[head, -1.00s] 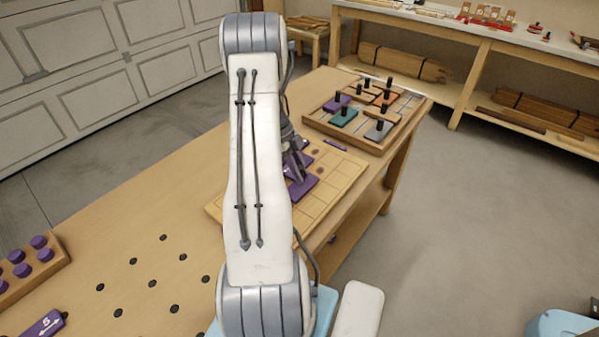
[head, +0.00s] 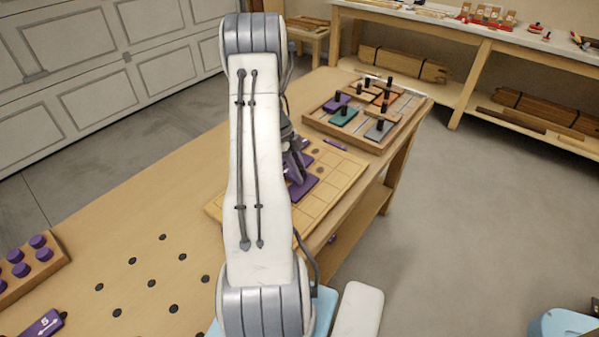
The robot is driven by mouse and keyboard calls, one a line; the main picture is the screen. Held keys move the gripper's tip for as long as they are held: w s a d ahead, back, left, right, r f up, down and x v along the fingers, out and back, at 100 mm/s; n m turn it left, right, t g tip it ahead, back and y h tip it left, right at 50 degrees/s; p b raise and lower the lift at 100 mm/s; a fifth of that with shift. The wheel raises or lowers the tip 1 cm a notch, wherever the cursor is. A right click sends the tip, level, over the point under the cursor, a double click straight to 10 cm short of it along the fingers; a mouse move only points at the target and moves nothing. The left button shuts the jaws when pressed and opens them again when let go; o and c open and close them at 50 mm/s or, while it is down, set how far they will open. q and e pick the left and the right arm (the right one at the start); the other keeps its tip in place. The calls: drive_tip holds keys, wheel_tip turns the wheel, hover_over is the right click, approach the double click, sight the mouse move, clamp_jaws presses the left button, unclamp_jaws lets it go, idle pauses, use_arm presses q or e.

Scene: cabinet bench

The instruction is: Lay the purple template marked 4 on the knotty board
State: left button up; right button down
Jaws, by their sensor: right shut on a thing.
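The knotty board (head: 325,200) is a light wooden board with grid lines and dark spots, lying on the bench. My right gripper (head: 297,172) is over it, shut on a purple template (head: 304,189). The template is low over or on the board; I cannot tell whether it touches. Its mark is not readable, and my own arm hides its left part and the board's middle. More purple shows on the board just behind the gripper, and a small purple strip (head: 335,145) is at its far edge. My left gripper is not in view.
A wooden tray (head: 366,145) with purple, green, grey and orange knobbed pieces stands behind the board. A purple piece marked 5 (head: 42,325) and a block with purple pegs (head: 52,262) are at the lower left. The bench (head: 130,220) between has several dark holes.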

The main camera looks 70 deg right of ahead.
idle(1.0)
drive_tip(key=shift+c, duration=1)
unclamp_jaws()
drive_tip(key=shift+r+p, duration=2.05)
drive_tip(key=shift+r, duration=1.95)
